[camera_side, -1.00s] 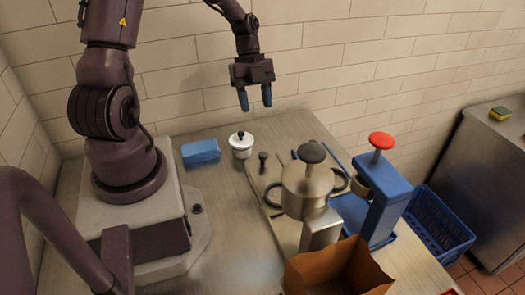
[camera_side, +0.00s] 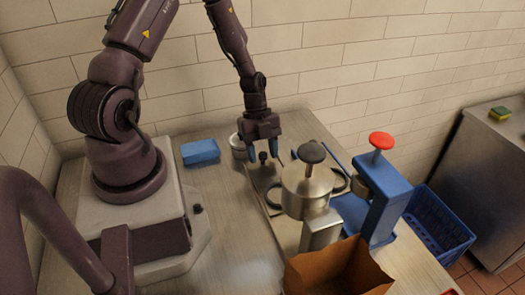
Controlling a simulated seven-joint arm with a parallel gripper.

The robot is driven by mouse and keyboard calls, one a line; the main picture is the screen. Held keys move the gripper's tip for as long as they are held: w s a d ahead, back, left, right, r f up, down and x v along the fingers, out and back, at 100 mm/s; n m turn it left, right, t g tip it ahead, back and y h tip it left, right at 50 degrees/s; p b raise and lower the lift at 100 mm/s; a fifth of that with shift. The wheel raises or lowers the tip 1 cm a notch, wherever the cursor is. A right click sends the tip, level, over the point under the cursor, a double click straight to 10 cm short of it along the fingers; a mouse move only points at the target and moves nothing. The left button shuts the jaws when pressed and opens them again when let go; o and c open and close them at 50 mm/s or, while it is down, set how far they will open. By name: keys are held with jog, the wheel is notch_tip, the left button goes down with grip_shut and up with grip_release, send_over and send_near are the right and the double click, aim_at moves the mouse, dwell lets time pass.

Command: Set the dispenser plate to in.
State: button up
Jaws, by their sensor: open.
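My gripper (camera_side: 262,152) is open and points down, low over the left end of a flat metal tray (camera_side: 274,212). A small dark knob (camera_side: 263,157) shows between its blue fingertips; I cannot tell whether they touch it. A steel pot (camera_side: 306,190) with a dark round knob stands on a metal stand to the right of my gripper. A blue press-like stand (camera_side: 388,205) with a red knob (camera_side: 381,141) is further right. I cannot tell for sure which part is the dispenser plate or how it is set.
A white pot (camera_side: 236,147) is close to the left of my gripper, partly hidden. A blue block (camera_side: 200,152) lies left of it. A brown open box (camera_side: 335,272) stands at the front and a blue crate (camera_side: 440,225) at the right.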

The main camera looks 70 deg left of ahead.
aim_at(279, 192)
grip_shut()
jog(key=d, duration=1.1)
jog(key=shift+d, duration=0.1)
grip_release()
jog(key=shift+a+r, duration=0.2)
jog(key=v, duration=1.2)
jog(key=shift+r, duration=0.25)
